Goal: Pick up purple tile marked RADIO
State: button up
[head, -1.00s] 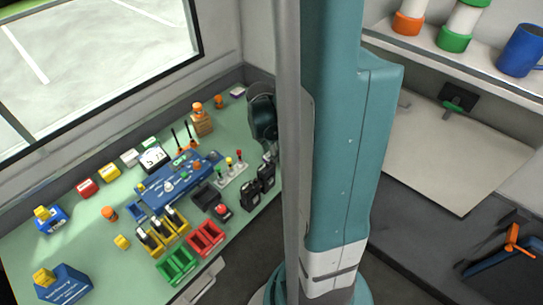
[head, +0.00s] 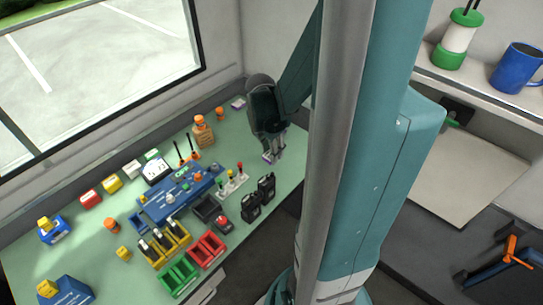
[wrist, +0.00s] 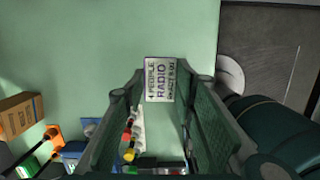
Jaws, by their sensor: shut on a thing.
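The tile marked RADIO (wrist: 160,80) shows a pale face with dark lettering in the wrist view, and it sits between my fingertips. In the head view the purple tile (head: 268,157) is at the tip of my gripper (head: 272,147), over the right end of the green table. My gripper (wrist: 165,90) is shut on it in the wrist view. The tile's sides are partly hidden by the fingers. Its exact height above the table is hard to tell.
The green table (head: 222,150) holds a blue console (head: 165,200), black handheld radios (head: 266,187), coloured trays (head: 207,249) and a brown box (head: 204,136). A small pale purple tile (head: 238,103) lies at the back.

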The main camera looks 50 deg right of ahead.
jog(key=shift+r, duration=1.05)
jog(key=shift+w+d, duration=0.1)
